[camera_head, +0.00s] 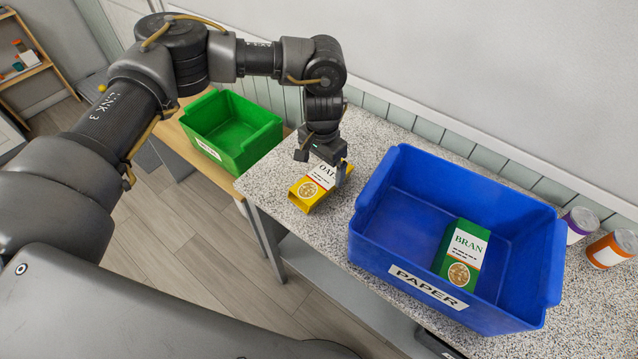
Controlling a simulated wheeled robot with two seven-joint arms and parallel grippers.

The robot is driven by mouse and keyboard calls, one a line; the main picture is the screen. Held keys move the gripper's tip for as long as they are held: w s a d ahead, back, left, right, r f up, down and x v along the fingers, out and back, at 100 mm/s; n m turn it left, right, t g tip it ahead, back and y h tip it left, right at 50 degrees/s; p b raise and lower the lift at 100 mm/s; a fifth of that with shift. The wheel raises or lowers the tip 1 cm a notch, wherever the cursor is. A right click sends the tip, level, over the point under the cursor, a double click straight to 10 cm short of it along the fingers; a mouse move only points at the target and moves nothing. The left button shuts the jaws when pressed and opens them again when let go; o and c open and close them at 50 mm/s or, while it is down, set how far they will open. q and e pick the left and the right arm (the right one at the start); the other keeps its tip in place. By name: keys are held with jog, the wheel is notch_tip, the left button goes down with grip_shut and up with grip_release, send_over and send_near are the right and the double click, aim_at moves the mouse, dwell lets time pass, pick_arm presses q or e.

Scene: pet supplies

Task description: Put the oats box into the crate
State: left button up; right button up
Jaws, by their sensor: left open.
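The oats box (307,190) is yellow and white and lies on the speckled counter, left of the blue crate. Its upper part is partly hidden by my left gripper. My left gripper (322,168) points down over the box, with its fingers open at either side of the box's upper part. I cannot tell whether the fingers touch it. The blue crate (378,225) is labelled PAPER and stands on the counter. A green and white bran box (463,254) leans inside it. My right gripper is not in view.
A green crate (262,146) stands empty on a lower wooden table at the left. A wall runs behind the counter. Bare counter lies between the box and the blue crate.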

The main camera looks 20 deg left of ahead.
aim_at(322, 177)
pick_arm(q)
notch_tip(322, 177, down, 3)
jog(key=shift+f+p, duration=0.15)
jog(key=shift+p, duration=0.25)
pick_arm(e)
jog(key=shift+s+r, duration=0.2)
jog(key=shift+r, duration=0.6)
